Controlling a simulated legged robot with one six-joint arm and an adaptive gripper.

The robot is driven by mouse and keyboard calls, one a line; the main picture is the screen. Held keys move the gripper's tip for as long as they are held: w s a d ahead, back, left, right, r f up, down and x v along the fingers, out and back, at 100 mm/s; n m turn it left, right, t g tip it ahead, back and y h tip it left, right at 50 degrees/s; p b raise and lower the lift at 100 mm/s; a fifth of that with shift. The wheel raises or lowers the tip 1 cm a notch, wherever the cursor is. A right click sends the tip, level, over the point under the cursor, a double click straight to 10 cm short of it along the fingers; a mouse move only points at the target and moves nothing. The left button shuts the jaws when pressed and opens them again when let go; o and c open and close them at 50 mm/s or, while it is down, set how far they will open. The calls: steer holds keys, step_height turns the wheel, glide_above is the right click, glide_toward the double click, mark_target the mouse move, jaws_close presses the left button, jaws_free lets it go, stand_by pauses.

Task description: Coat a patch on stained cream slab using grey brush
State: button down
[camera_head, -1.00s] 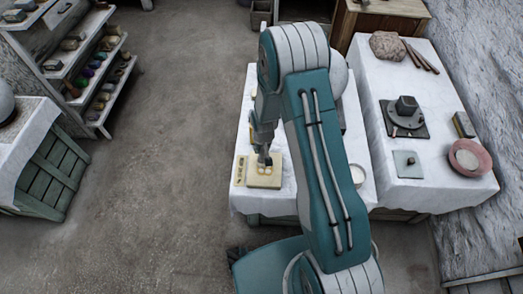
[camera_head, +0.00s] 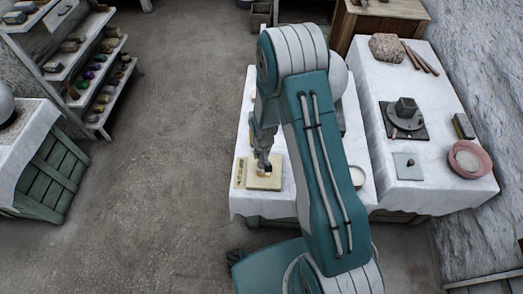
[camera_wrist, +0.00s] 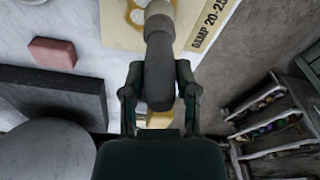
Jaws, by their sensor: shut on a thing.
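The cream slab (camera_head: 251,182) lies on the white-covered table, near its front left edge. In the wrist view the slab (camera_wrist: 116,32) is at the top, with tan ring-shaped stains (camera_wrist: 134,14) and a strip of dark lettering. My gripper (camera_head: 264,158) is over the slab. In the wrist view my gripper (camera_wrist: 157,75) is shut on the grey brush (camera_wrist: 159,74), whose thick grey body points toward the slab. The brush's far end is paler and overlaps the slab; whether it touches is not clear. My arm hides part of the table.
A pink block (camera_wrist: 52,52) and a dark grey slab (camera_wrist: 50,95) lie beside the cream slab in the wrist view. A white bowl (camera_head: 357,176) stands right of my arm. A second table holds a pink bowl (camera_head: 468,158). Open floor lies to the left.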

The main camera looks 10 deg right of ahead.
steer(key=shift+s+a, duration=0.1)
steer(key=shift+s, duration=0.15)
steer(key=w, duration=0.1)
steer(key=w+d, duration=0.1)
steer(key=w, duration=0.1)
stand_by(0.6)
steer(key=shift+s+a+r, duration=0.25)
steer(key=shift+s+r, duration=0.45)
steer(key=shift+s, duration=0.05)
steer(key=shift+f, duration=0.7)
stand_by(0.5)
